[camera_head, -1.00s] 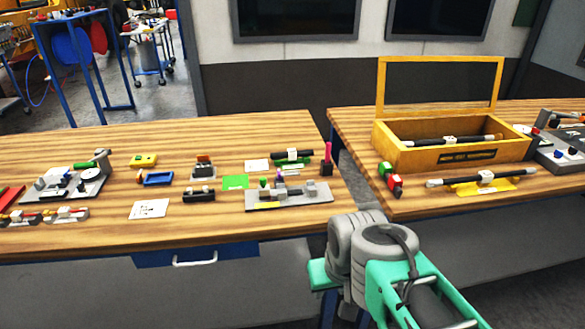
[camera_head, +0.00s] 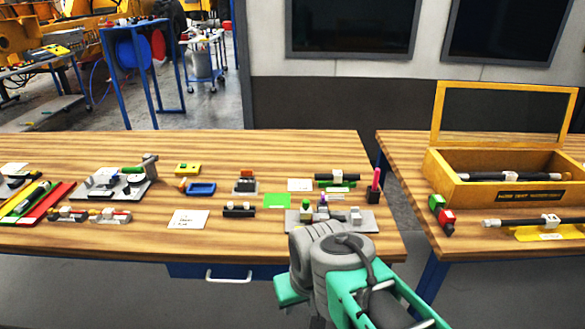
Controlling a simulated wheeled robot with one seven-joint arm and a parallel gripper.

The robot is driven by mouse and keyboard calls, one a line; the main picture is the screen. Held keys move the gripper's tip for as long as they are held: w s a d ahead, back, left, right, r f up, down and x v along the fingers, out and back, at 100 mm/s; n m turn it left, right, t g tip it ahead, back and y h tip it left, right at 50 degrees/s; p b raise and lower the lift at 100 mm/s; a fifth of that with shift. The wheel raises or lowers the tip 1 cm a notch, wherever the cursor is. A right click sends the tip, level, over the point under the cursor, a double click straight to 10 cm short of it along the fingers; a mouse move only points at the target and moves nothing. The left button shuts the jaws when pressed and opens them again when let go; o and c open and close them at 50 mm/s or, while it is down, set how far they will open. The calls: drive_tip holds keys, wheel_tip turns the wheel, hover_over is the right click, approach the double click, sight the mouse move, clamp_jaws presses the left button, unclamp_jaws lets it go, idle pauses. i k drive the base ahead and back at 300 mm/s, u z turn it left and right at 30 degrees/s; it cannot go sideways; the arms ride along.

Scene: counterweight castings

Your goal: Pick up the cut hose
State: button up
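Several dark hose-like pieces are in view; I cannot tell which one is cut. One with a white tag (camera_head: 337,178) lies on a green stand at the back right of the left table. A short dark piece (camera_head: 239,210) lies near that table's middle. A long one with a white tag (camera_head: 540,221) rests on a yellow stand on the right table. Another dark one (camera_head: 500,177) lies in the open wooden box. My teal and grey arm enters from the bottom, right of centre, in front of the left table. My gripper's fingers do not show.
The left table (camera_head: 140,237) holds a grey plate with small parts (camera_head: 365,222), a blue tray (camera_head: 200,189), a green card (camera_head: 277,201) and a white card (camera_head: 188,219). The wooden box (camera_head: 480,192) has its lid up. A gap separates the tables.

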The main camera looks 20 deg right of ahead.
sight(338, 177)
drive_tip(key=u, duration=0.05)
drive_tip(key=i, duration=0.85)
drive_tip(key=z, duration=0.15)
